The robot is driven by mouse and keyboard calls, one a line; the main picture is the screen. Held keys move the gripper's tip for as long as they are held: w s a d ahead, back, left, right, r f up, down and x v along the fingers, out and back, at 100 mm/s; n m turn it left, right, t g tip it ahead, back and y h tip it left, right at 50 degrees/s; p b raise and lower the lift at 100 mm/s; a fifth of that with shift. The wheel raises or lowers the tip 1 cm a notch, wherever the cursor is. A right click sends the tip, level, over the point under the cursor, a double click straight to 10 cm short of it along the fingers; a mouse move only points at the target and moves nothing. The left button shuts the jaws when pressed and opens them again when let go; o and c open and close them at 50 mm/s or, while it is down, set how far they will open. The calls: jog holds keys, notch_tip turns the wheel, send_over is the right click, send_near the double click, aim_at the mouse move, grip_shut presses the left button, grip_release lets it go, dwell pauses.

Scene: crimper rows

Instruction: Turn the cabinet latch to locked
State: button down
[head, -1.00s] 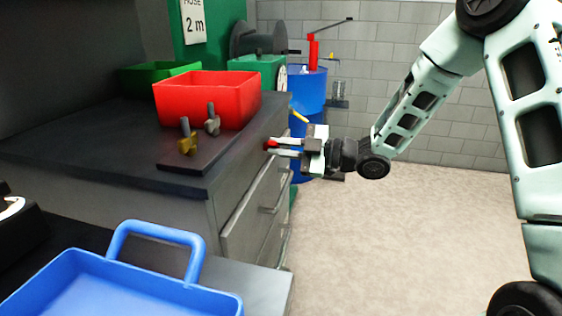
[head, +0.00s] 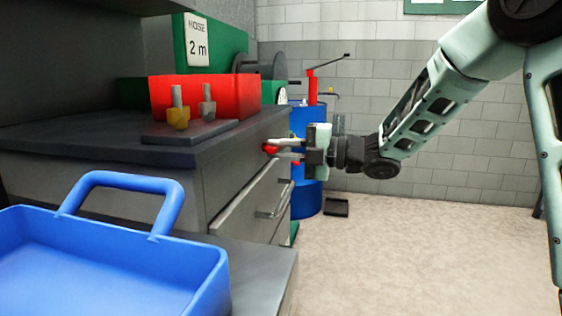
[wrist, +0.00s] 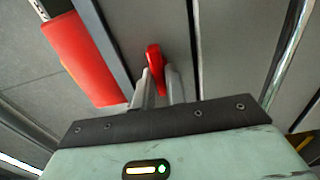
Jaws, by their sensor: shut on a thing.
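The red cabinet latch (head: 269,149) sits on the front of the grey cabinet (head: 235,192), just below the worktop edge. My gripper (head: 280,149) reaches it from the right and is shut on it. In the wrist view the latch (wrist: 154,57) shows as a narrow red handle between the two grey fingertips (wrist: 159,82), close to upright in that picture.
A red bin (head: 230,95) and a dark block with two upright pegs (head: 190,131) stand on the worktop. A drawer handle (head: 274,200) juts out below my gripper. A blue tray (head: 100,265) is at the front left. A blue barrel (head: 308,120) stands behind. The right floor is clear.

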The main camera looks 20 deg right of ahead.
dwell(0.4)
jog(key=c, duration=1.4)
grip_release()
jog(key=shift+c, duration=0.2)
jog(key=p+v, duration=0.1)
jog(key=v, duration=1.6)
jog(key=shift+s+d+p, duration=0.2)
jog(key=shift+p, duration=0.15)
